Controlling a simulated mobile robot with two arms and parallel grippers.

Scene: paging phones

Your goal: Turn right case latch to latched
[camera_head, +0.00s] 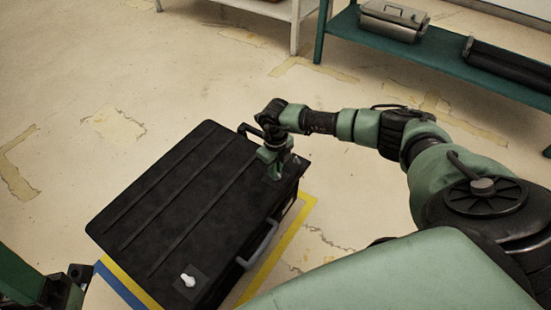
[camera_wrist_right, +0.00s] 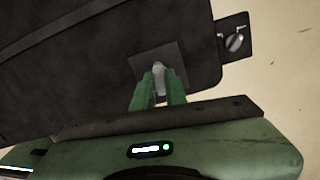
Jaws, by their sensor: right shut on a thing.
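The black case (camera_head: 180,205) lies flat with its ribbed lid shut. My right gripper (camera_head: 271,166) points down at the lid's far right corner. In the right wrist view its green fingers (camera_wrist_right: 158,88) are shut on a pale latch knob (camera_wrist_right: 159,69), which stands on a dark square plate (camera_wrist_right: 143,65). The fingers hide much of this knob, and its exact turn is hard to tell. A second latch with a white knob (camera_head: 188,280) sits at the lid's near corner, clear of my grippers. A dark green and black part at the lower left may be my left gripper; its fingers cannot be made out.
A grey handle (camera_head: 258,245) stands out from the case's right side. Yellow and blue tape (camera_head: 125,285) marks the surface around the case. A green shelf (camera_head: 440,60) with a metal box (camera_head: 393,20) stands at the back right. The floor left of the case is clear.

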